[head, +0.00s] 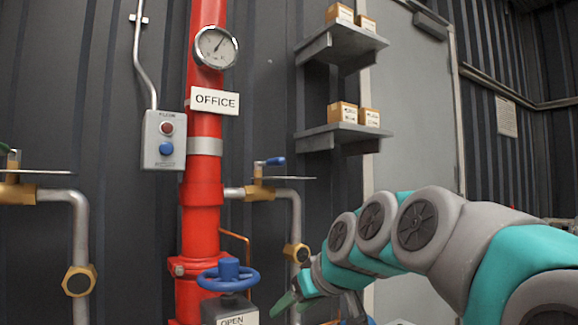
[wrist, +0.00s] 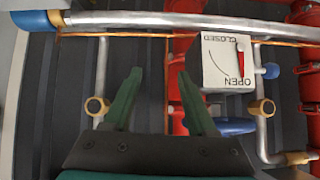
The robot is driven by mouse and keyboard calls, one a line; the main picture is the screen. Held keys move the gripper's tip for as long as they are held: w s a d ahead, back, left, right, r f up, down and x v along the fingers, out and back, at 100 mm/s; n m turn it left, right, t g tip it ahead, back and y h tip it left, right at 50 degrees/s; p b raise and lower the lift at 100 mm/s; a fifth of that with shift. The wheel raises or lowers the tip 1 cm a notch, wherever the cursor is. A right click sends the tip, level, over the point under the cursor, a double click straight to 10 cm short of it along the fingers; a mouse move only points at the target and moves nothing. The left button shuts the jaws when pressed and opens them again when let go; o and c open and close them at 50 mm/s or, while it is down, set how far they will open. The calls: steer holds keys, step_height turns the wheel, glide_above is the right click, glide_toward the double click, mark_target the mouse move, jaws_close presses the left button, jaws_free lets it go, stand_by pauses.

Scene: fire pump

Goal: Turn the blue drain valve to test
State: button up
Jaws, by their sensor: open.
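A brass valve with a blue lever (head: 270,162) sits on the grey pipe to the right of the red riser. A thin plate (head: 290,178) shows nearly edge-on below the lever; I cannot read its markings. My gripper (head: 287,304) is in the lower middle of the head view, below and a little right of this lever and apart from it. In the wrist view my gripper (wrist: 160,88) has its two green fingers spread, with nothing held between them. I cannot identify the blue lever with certainty in the wrist view.
A blue handwheel (head: 228,277) stands close left of my gripper, above a grey indicator box (wrist: 228,56) marked OPEN and CLOSED. The red riser (head: 203,130) carries a gauge and an OFFICE sign. A button box (head: 164,140) and shelves (head: 342,137) are on the wall.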

steer(key=w+a+r+n+t+y, duration=0.15)
steer(key=w+r, duration=0.25)
steer(key=r, duration=0.4)
steer(key=w+r+t+y, duration=0.1)
steer(key=w+r+t, duration=0.1)
steer(key=w+r, duration=0.35)
steer(key=n+t+y, duration=0.1)
steer(key=t+y, duration=0.1)
steer(key=t, duration=0.1)
glide_toward(273, 164)
steer(key=shift+h, duration=0.25)
steer(key=w, duration=0.1)
steer(key=w+a, duration=0.1)
steer(key=w, duration=0.1)
steer(key=shift+w+a+r, duration=0.25)
steer(key=shift+w, duration=0.15)
steer(key=shift+p+x, duration=0.9)
steer(key=shift+x, duration=2.95)
steer(key=shift+r, duration=0.1)
jaws_close()
